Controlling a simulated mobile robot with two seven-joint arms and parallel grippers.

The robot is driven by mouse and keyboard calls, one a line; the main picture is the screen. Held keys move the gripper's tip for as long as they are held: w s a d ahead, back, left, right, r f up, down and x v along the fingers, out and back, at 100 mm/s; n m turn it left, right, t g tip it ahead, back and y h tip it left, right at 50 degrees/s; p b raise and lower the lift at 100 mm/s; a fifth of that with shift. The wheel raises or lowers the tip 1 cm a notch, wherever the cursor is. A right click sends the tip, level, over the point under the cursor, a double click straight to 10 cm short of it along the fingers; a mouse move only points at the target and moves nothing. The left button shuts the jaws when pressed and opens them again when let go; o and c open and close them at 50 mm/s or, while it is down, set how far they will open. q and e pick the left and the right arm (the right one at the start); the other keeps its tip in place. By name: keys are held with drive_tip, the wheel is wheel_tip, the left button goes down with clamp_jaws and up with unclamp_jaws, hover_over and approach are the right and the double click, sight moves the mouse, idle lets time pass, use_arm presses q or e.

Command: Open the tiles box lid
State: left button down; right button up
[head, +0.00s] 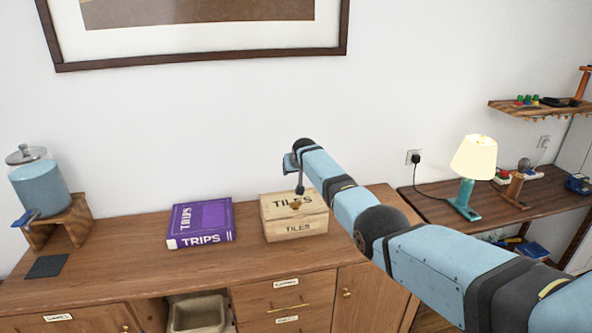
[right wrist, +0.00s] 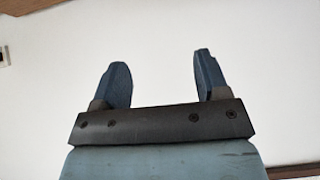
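The tiles box (head: 296,228) is a pale wooden box marked TILES on its lid and front, standing on the wooden cabinet top. Its lid (head: 275,207) looks shut, with a small brass-coloured piece (head: 295,206) on top. My right arm reaches in from the right, and my right gripper (head: 297,185) is at the upper edge of the box in the head view; whether it touches the lid is unclear. In the right wrist view the right gripper (right wrist: 160,85) has its two blue fingers wide apart with nothing between them. My left gripper is not in view.
A purple TRIPS book (head: 201,222) lies left of the box. A blue drink dispenser (head: 40,187) on a wooden stand is at far left. A lit lamp (head: 472,165) stands on a side table at right. The cabinet top (head: 130,262) is clear in front.

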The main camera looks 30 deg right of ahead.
drive_tip(key=v, duration=1.3)
drive_tip(key=shift+s+r, duration=0.25)
drive_tip(key=shift+r, duration=0.05)
drive_tip(key=shift+f, duration=0.1)
